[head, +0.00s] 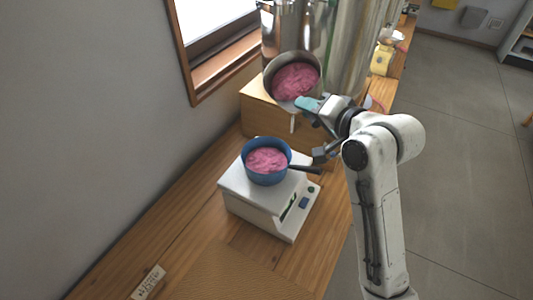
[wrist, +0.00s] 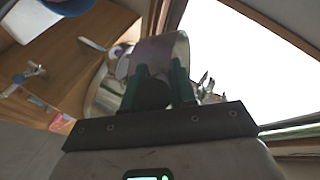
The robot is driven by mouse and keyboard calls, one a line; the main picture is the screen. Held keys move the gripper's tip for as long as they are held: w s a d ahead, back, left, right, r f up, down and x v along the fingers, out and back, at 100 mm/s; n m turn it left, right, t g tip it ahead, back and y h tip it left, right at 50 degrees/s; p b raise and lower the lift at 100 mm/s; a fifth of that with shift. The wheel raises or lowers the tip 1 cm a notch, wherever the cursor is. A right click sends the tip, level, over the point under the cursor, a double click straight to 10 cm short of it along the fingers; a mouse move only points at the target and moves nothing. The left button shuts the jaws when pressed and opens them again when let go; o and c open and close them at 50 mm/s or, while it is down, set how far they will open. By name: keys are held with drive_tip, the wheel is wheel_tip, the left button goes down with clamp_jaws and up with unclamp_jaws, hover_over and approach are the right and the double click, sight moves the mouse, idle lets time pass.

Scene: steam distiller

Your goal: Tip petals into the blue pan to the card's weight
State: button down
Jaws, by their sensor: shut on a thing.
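A blue pan (head: 247,172) with pink petals (head: 266,160) in it sits upright on a white scale (head: 262,212); its dark handle points right. Part of the pan shows at the top left of the wrist view (wrist: 68,5). A steel pot (head: 272,98) full of pink petals stands on a wooden box behind it. My gripper (head: 309,104) is at the pot's front right rim, above and right of the pan. In the wrist view its fingers (wrist: 158,88) are shut on a scoop-like thing (wrist: 165,52) with a dark handle and pale curved body. Whether it holds petals is hidden.
The wooden box (head: 262,108) and large steel vessels (head: 345,50) stand behind the scale. A small card (head: 148,283) with writing lies at the front left of the wooden counter (head: 180,215). A window is on the left wall. Yellow items (head: 381,60) stand farther back.

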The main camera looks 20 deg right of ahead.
drive_tip(key=shift+s+a+f+n+h, duration=0.15)
drive_tip(key=shift+a+f+n, duration=0.2)
drive_tip(key=shift+f, duration=0.25)
drive_tip(key=shift+s+a+f+n+h, duration=0.15)
drive_tip(key=shift+a+f+n, duration=0.15)
drive_tip(key=shift+f, duration=0.25)
idle(0.9)
drive_tip(key=shift+s+a+f+n+t+h, duration=0.1)
drive_tip(key=shift+a+f+n+t+h, duration=0.15)
drive_tip(key=shift+f, duration=0.45)
drive_tip(key=shift+a+f+n+t+h, duration=0.15)
drive_tip(key=shift+f+n+t, duration=0.15)
drive_tip(key=shift+f, duration=0.4)
idle(1.1)
drive_tip(key=shift+a+f+n, duration=0.1)
drive_tip(key=shift+f+n, duration=0.5)
drive_tip(key=shift+f, duration=0.1)
idle(1.8)
drive_tip(key=shift+s+f+n+t+b, duration=0.1)
drive_tip(key=shift+f+n+t+b, duration=0.3)
drive_tip(key=shift+b, duration=0.75)
